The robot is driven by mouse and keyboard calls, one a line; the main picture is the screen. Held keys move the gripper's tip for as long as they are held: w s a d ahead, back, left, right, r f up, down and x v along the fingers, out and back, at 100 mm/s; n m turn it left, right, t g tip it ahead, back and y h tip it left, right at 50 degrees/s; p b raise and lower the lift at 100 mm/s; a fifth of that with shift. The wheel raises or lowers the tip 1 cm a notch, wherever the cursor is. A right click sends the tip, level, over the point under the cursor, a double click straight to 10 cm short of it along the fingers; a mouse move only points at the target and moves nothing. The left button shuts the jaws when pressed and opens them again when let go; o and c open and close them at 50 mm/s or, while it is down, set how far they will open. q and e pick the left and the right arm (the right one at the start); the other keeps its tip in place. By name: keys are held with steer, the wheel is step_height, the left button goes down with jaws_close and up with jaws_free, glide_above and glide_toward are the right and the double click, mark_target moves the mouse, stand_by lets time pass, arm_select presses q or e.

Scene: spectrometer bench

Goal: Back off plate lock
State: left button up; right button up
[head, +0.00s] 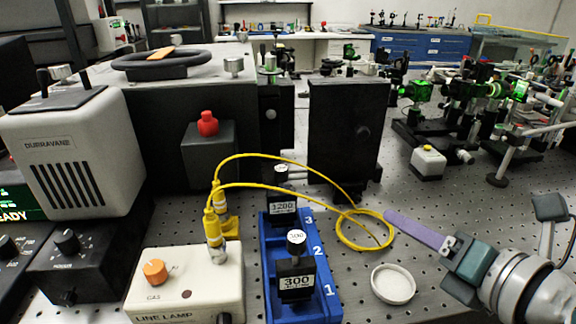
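My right gripper (452,244) comes in from the lower right. It appears shut on the end of a flat purple bar (412,228), which points left over the perforated bench. The bar is clear of the other objects in the picture. No part is labelled as the plate lock. A tall black plate (345,128) with a small round knob stands upright at the centre. A red knob (208,123) sits on a dark block at the left. Blue rack (331,300), numbered 1 to 3, holds black parts labelled 300 (296,283) and 1200 (283,207). My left gripper is out of view.
A cream line lamp box (190,280) with yellow cables stands at the lower left. A yellow cable loop (340,236) and a white round dish (393,284) lie left of my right gripper. Optics mounts (430,140) crowd the back right.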

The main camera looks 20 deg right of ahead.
mark_target(359, 199)
steer(key=b+x, duration=0.2)
steer(key=x, duration=0.7)
steer(key=shift+w+a, duration=0.1)
steer(key=shift+w, duration=0.15)
jaws_close()
